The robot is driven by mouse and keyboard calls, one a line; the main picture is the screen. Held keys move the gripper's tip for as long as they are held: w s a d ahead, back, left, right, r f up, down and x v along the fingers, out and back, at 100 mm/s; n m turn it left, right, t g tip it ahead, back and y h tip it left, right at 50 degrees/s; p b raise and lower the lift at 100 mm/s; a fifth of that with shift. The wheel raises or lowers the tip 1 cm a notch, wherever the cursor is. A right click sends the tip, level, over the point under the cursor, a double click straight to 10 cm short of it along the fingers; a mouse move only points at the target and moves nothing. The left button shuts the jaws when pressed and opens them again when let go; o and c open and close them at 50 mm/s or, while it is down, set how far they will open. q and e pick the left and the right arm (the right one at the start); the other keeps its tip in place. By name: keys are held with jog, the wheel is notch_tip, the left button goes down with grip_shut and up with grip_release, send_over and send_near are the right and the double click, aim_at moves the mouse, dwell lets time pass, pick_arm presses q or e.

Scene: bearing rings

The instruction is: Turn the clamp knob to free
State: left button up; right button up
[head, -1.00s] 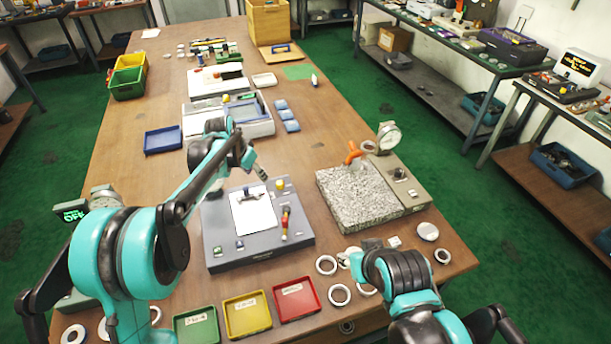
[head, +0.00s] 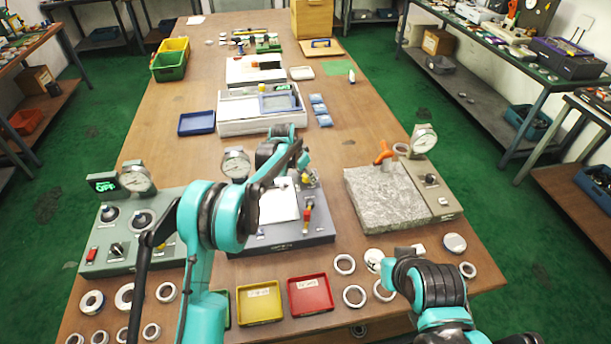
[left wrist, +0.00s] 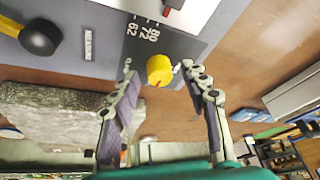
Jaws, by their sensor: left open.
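A grey fixture (head: 285,236) with a white plate stands mid-table. A yellow knob (head: 306,178) with a red mark sits near its upper right corner, and it shows large in the left wrist view (left wrist: 159,70) beside a printed scale reading 62, 72, 80. I cannot read a label naming it the clamp knob. My left gripper (left wrist: 158,66) is open, its two fingers apart on either side of the yellow knob in that view; contact is not visible. In the head view my left gripper (head: 303,160) is small and partly hidden.
A black-ended lever (left wrist: 38,37) is on the same fixture. A granite block (head: 385,200) with an orange handle (head: 384,152) stands to the right. Yellow (head: 259,303) and red (head: 310,294) trays and several rings lie in front. A grey-green control box (head: 125,250) is at left.

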pick_arm(q)
grip_shut()
dwell(0.3)
jog(key=n+y, duration=0.1)
jog(key=n, duration=0.3)
jog(key=shift+s+d+n+t+y+p, duration=0.1)
jog(key=shift+d+n+t+y+p, duration=0.1)
jog(key=shift+n+t+y+p, duration=0.15)
jog(key=n+y, duration=0.2)
jog(key=n, duration=0.2)
jog(key=shift+d+n, duration=0.1)
jog(key=shift+n, duration=0.15)
jog(key=n, duration=0.2)
jog(key=n+y+p, duration=0.1)
jog(key=n, duration=0.1)
jog(key=shift+n+y, duration=0.25)
jog(key=shift+n, duration=0.05)
jog(key=shift+d+n+g+y+p, duration=0.1)
jog(key=shift+n+g+y+p, duration=0.4)
jog(key=shift+n, duration=1.5)
jog(key=shift+g, duration=0.25)
